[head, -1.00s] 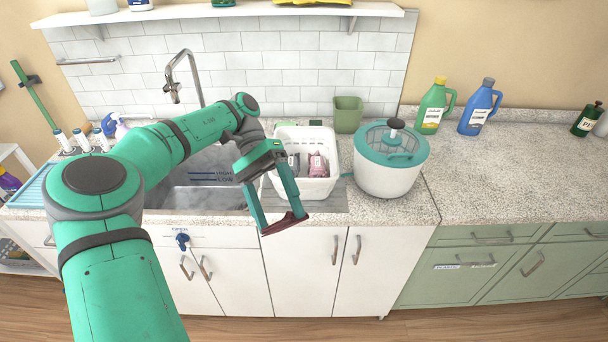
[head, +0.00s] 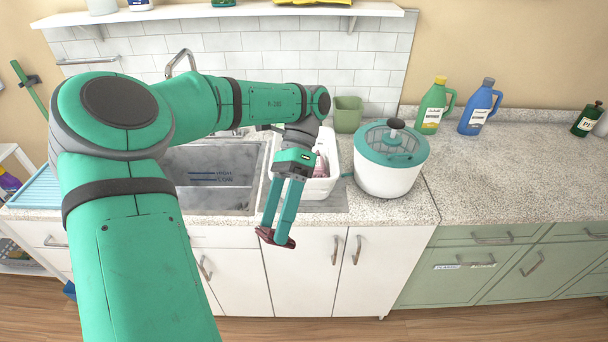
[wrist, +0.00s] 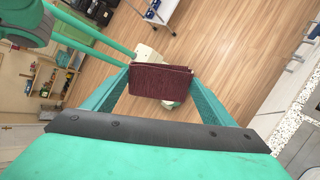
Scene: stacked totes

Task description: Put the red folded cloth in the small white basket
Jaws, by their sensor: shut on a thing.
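The red folded cloth (wrist: 160,82) is dark red and held between the two fingers of my gripper (wrist: 160,90) in the wrist view. In the head view my gripper (head: 276,238) is shut on the cloth (head: 285,241), in front of the counter edge and below the countertop level in the picture. The small white basket (head: 325,185) stands on the counter by the sink, behind my gripper. My wrist hides its left part and much of its inside. A pinkish item (head: 321,165) shows inside it.
A white and teal spinner (head: 390,170) stands right of the basket, and a green tub (head: 348,114) behind it. The sink (head: 210,185) is to the left. Green (head: 434,107) and blue (head: 480,107) jugs stand at the back. The right counter is mostly clear.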

